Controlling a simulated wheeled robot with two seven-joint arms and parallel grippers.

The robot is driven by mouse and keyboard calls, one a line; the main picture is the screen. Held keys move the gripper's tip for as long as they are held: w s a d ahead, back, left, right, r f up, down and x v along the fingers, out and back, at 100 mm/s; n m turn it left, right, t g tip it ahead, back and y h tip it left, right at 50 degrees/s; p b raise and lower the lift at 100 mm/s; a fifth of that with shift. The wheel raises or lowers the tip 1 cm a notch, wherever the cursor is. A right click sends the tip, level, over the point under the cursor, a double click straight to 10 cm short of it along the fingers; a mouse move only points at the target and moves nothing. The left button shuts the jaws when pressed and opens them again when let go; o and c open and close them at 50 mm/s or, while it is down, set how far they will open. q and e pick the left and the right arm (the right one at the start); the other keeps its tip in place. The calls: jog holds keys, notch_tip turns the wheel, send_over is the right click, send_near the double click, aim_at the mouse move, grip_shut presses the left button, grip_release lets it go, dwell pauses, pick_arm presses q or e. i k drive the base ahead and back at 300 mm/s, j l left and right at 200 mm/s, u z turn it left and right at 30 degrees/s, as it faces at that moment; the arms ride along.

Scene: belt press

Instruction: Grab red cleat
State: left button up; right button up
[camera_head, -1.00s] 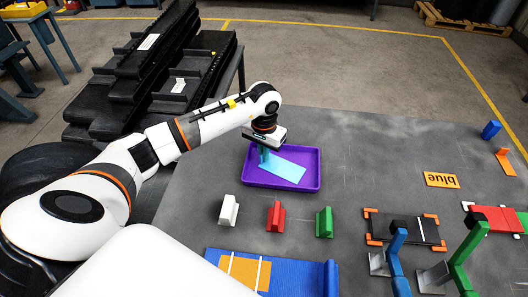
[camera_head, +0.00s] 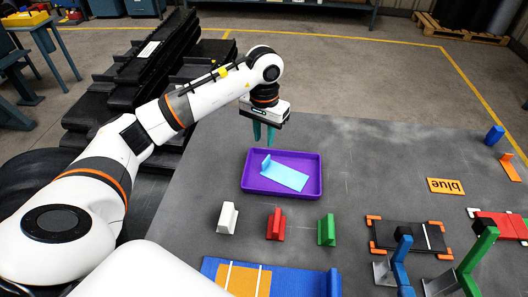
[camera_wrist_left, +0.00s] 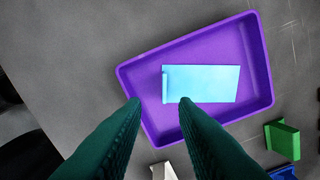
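The red cleat (camera_head: 276,224) stands on the grey table between the white cleat (camera_head: 228,217) and the green cleat (camera_head: 327,230), in front of the purple tray. My left gripper (camera_head: 263,140) is above the tray's back edge, fingers pointing down, apart and empty. In the left wrist view its green fingertips (camera_wrist_left: 162,100) are spread, with the purple tray (camera_wrist_left: 257,60) and a light blue cleat piece (camera_wrist_left: 205,83) below. The red cleat does not show there. My right gripper is not in view.
The purple tray (camera_head: 314,176) holds the light blue piece. A blue mat (camera_head: 305,284) lies at the front. Blue and green upright fixtures (camera_head: 470,255) and a black belt piece (camera_head: 405,236) stand at the right.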

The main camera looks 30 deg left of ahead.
aim_at(276, 227)
jog(key=k+l, duration=1.55)
jog(key=k, duration=0.15)
